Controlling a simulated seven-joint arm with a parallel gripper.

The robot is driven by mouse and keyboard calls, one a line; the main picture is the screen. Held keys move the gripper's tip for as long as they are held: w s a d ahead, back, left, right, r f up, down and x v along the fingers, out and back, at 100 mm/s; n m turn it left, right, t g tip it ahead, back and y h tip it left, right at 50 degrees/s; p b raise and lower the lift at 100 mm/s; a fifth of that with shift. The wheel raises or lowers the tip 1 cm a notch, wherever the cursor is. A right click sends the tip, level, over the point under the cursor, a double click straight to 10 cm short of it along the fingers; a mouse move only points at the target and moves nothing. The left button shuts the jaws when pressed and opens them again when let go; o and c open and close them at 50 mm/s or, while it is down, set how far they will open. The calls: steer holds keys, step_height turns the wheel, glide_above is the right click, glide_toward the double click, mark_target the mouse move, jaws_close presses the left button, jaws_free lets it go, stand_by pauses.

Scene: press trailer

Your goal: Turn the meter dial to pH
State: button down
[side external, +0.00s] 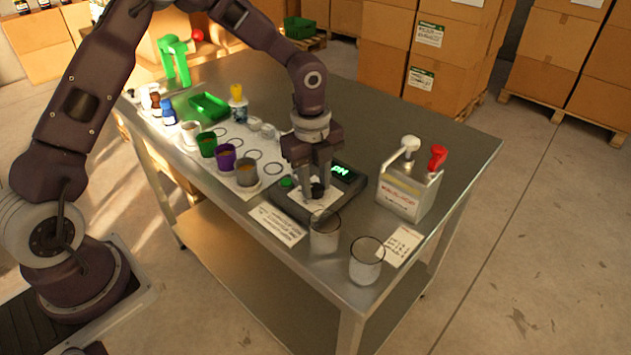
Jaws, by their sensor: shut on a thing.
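The meter (347,178) is a dark box on the steel table, with a lit green display (340,170) that seems to read "pH". Its black dial (318,190) sits on a pale panel on the meter's top. My gripper (317,188) points down over the meter and is shut on the dial, its fingers on either side of it. The dial's marks and pointer are too small and partly hidden by the fingers. A green button (287,183) is to the left of the dial on the meter.
Two clear beakers (367,262) stand near the table's front edge. A white dispenser box (410,190) with a white and a red knob stands right of the meter. Several cups, including a purple one (226,160), a green tray (209,106) and a yellow-topped bottle (238,104) stand left.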

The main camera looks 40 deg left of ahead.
mark_target(314, 188)
steer(key=shift+m, duration=0.4)
steer(key=c, duration=1.1)
jaws_free()
step_height(314, 188, up, 7)
steer(key=shift+s+r, duration=0.1)
steer(key=shift+s, duration=0.05)
